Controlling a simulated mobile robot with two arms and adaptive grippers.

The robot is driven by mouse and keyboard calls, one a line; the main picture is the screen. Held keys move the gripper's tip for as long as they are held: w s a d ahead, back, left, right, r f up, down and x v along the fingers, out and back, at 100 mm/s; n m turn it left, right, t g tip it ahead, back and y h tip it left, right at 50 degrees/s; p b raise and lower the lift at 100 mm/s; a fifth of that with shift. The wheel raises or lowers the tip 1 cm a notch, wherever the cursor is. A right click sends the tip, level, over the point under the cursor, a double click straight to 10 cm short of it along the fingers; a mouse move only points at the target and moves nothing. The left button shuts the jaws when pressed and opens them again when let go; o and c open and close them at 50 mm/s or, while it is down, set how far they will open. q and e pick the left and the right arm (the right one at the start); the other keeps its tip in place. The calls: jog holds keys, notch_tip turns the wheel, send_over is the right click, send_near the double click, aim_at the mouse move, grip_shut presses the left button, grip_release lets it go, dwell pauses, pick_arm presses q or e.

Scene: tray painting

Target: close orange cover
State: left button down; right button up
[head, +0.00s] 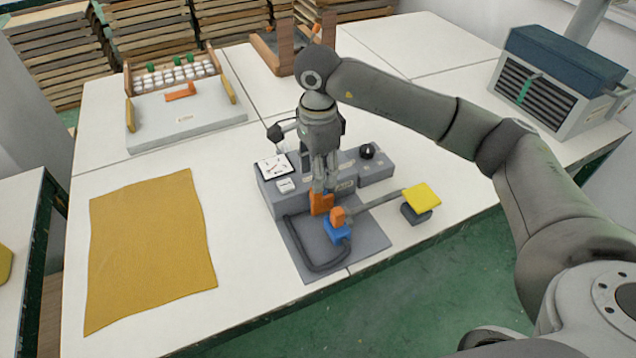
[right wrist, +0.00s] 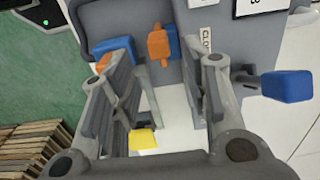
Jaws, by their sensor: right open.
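A small orange part (head: 321,204), which looks like the orange cover, is at the front of the grey box (head: 377,170) on the middle table. It stands upright just below my right gripper (head: 323,186). In the right wrist view an orange part (right wrist: 161,45) shows ahead, between the finger lines. A blue block (head: 337,232) with a second orange piece (head: 337,215) on it is beside the first, on the dark mat. My right gripper (right wrist: 158,75) is open and points down. I cannot tell if a fingertip touches the orange part. My left gripper is out of view.
A yellow pad (head: 422,196) on a grey arm stands right of the mat (head: 372,239). A black loop handle (head: 318,262) lies on the mat's left. A white tray (head: 185,115) and louvred box (head: 560,80) are farther back.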

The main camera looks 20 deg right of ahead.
notch_tip(320, 180, up, 6)
jog(key=shift+r, duration=0.15)
dwell(0.6)
